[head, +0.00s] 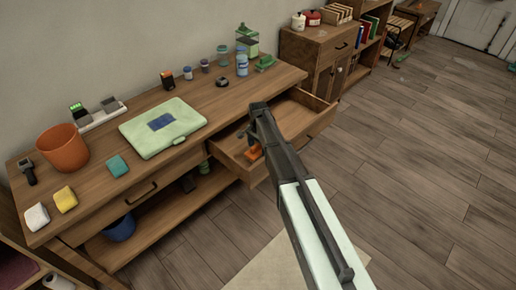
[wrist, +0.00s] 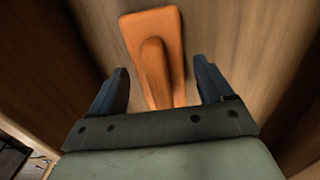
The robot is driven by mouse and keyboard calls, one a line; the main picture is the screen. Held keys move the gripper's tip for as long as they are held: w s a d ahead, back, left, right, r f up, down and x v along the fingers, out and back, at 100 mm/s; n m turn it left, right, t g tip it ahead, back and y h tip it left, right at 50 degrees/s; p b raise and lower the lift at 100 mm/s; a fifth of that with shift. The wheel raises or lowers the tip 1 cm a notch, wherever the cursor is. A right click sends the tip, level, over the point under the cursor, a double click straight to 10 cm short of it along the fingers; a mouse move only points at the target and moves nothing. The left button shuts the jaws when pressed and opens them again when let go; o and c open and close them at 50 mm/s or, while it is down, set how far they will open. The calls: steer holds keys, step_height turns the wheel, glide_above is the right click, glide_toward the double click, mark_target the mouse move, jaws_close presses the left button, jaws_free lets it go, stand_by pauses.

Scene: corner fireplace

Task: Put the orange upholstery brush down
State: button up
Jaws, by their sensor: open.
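The orange upholstery brush (head: 254,153) lies in the open wooden drawer (head: 296,103) of the desk, partly hidden by my arm in the head view. In the wrist view the orange brush (wrist: 156,58) lies on the wooden drawer bottom, with its handle pointing toward my gripper. My gripper (wrist: 162,90) is open, one dark blue finger on each side of the handle end, and I see a gap on both sides. In the head view my gripper is down in the drawer, mostly hidden behind my arm.
The desk top holds a light green case (head: 163,127), an orange pot (head: 63,148), sponges, and several jars and small items along the back. A cabinet (head: 318,58) stands beyond the drawer. The plank floor (head: 420,150) at right is clear.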

step_height(320, 180, up, 11)
steer(key=shift+r, duration=0.15)
stand_by(0.4)
stand_by(0.6)
stand_by(0.5)
